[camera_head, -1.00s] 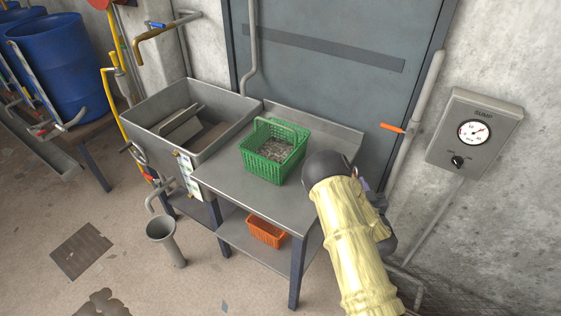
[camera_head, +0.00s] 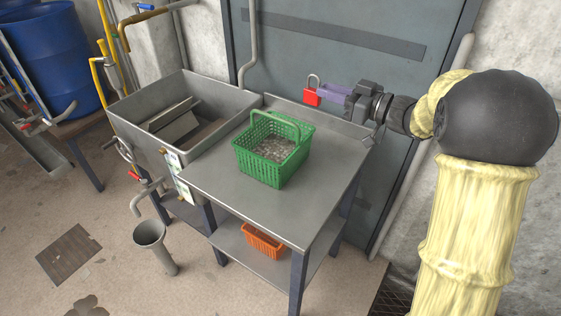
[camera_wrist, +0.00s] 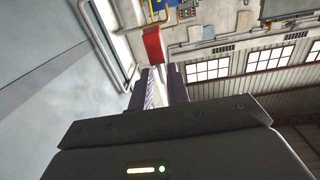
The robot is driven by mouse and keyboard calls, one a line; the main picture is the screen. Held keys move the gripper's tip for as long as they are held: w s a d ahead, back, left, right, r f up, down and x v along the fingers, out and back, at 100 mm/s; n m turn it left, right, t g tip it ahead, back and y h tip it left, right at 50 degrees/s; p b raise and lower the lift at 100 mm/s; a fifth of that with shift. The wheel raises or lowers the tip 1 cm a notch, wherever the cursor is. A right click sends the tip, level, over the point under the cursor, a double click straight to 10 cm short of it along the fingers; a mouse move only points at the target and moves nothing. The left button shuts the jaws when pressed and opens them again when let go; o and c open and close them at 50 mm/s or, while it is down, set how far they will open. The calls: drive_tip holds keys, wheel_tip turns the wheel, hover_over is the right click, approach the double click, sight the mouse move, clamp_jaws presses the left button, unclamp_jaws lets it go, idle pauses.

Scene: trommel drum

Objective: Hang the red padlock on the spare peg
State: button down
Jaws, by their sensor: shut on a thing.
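The red padlock (camera_head: 311,97) is held in the air above the back edge of the metal table, in front of the grey door. Its grey shackle points up. My gripper (camera_head: 322,93), with purple fingers, reaches in from the right and is shut on the padlock's body. In the wrist view the red padlock (camera_wrist: 153,45) sits at the tips of my gripper (camera_wrist: 160,72). I cannot make out the spare peg in either view.
An orange basket (camera_head: 262,243) is on the lower shelf. The grey door (camera_head: 290,70) and a vertical pipe (camera_head: 248,45) stand behind. Clear tabletop surrounds the green basket.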

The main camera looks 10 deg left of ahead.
drive_tip(key=shift+s+a+r, duration=0.1)
drive_tip(key=shift+s+r, duration=0.25)
drive_tip(key=shift+r, duration=0.25)
drive_tip(key=b, duration=0.3)
hover_over(318, 186)
wheel_tip(318, 186, down, 24)
drive_tip(key=shift+r, duration=0.1)
drive_tip(key=shift+f+b, duration=0.35)
drive_tip(key=shift+f, duration=1.8)
drive_tip(key=c, duration=1.3)
unclamp_jaws()
drive_tip(key=shift+f, duration=0.1)
drive_tip(key=shift+c, duration=0.2)
